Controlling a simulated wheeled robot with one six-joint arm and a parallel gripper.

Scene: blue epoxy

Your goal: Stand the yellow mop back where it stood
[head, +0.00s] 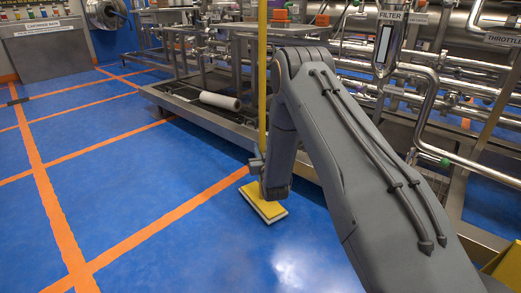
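The yellow mop (262,75) stands upright in the head view, left of my forearm. Its long thin pole runs up out of the top of the picture. Its flat yellow head with a pale underside (266,213) is at floor level; I cannot tell whether it touches the floor. My gripper (257,164) is at the lower part of the pole, a little above the head, and appears closed around it. My wrist hides part of the pole there, and the fingertips are small and partly hidden.
A low metal skid (205,117) with a white roll (220,101) and pipework stands just behind the mop. Steel pipes and a filter housing (388,45) fill the right. Blue floor (110,185) with orange lines is clear to the left.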

